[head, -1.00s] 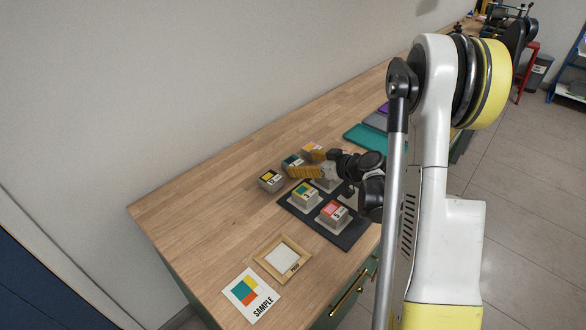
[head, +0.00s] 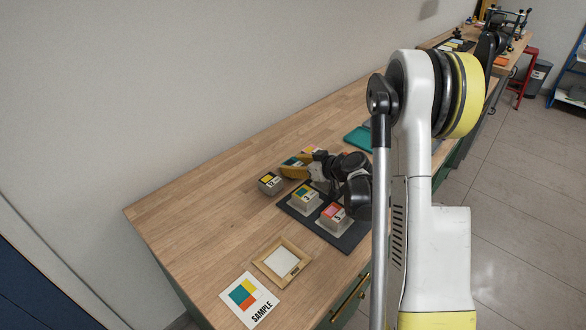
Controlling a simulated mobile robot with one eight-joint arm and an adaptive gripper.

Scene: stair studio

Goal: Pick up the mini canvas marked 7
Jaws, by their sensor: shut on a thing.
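Teal (head: 291,161) and orange (head: 312,150) tops show behind the gripper, partly covered. I cannot make out a 7.
A wooden frame (head: 263,262) and a SAMPLE card (head: 234,293) lie at the bench's near end. A teal mat (head: 358,137) lies farther back. The wooden bench top (head: 190,220) is clear at left. A wall runs along its back edge.

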